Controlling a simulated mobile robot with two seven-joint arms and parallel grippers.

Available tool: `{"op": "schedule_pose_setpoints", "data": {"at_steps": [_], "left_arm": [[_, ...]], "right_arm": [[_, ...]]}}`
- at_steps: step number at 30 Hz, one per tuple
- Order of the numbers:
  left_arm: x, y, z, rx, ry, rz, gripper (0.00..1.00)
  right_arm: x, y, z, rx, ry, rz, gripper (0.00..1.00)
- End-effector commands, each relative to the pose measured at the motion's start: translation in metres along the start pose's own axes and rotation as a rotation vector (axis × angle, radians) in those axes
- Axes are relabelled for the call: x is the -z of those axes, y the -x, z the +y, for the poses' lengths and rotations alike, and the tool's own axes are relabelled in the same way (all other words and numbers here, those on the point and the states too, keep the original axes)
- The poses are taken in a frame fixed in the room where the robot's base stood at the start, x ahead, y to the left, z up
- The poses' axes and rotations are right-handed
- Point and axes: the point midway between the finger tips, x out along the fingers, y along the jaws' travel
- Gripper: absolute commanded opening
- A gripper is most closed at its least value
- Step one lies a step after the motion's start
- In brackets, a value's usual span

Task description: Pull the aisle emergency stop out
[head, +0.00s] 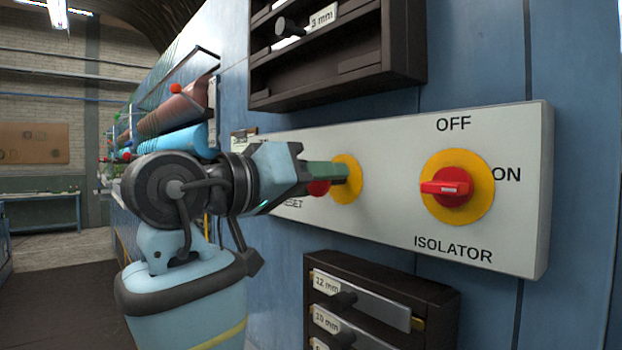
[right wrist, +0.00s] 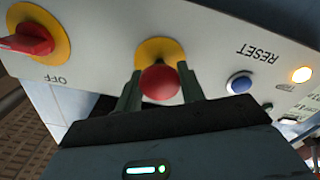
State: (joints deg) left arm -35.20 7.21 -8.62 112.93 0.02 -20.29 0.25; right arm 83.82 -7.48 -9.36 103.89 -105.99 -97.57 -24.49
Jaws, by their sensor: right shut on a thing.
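The emergency stop is a red mushroom button (right wrist: 160,83) on a yellow round plate (head: 347,180), mounted on a pale control panel (head: 400,215). My right gripper (head: 328,176) reaches in from the left in the head view and is shut on the red button. In the right wrist view its two green fingers (right wrist: 160,90) stand on either side of the button. In the head view the fingers hide most of the button. My left gripper is in neither view.
A red isolator switch (head: 446,188) on a yellow disc sits to the right, its handle pointing level. A blue reset button (right wrist: 239,83) and a lit lamp (right wrist: 302,74) are beside the stop. Dark drawer racks (head: 338,75) are above and below (head: 430,285) the panel.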

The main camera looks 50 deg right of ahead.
Motion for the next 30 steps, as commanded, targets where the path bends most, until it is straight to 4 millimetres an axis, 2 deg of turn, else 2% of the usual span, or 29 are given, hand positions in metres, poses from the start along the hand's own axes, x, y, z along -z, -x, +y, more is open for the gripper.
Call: {"op": "schedule_pose_setpoints", "data": {"at_steps": [13,14,17,26,30], "left_arm": [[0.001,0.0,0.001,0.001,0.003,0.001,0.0],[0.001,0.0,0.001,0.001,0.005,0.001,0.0],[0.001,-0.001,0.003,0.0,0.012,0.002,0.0],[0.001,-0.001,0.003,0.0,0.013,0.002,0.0],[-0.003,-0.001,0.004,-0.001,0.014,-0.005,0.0]], "right_arm": [[0.0,-0.003,-0.001,0.001,-0.001,0.003,0.0],[0.0,-0.003,-0.001,0.001,-0.001,0.003,0.43],[0.0,-0.003,-0.001,0.001,-0.001,0.002,0.56],[0.0,-0.003,-0.001,0.001,0.0,0.002,0.57],[0.0,0.008,-0.003,0.003,0.002,0.002,0.57]]}}
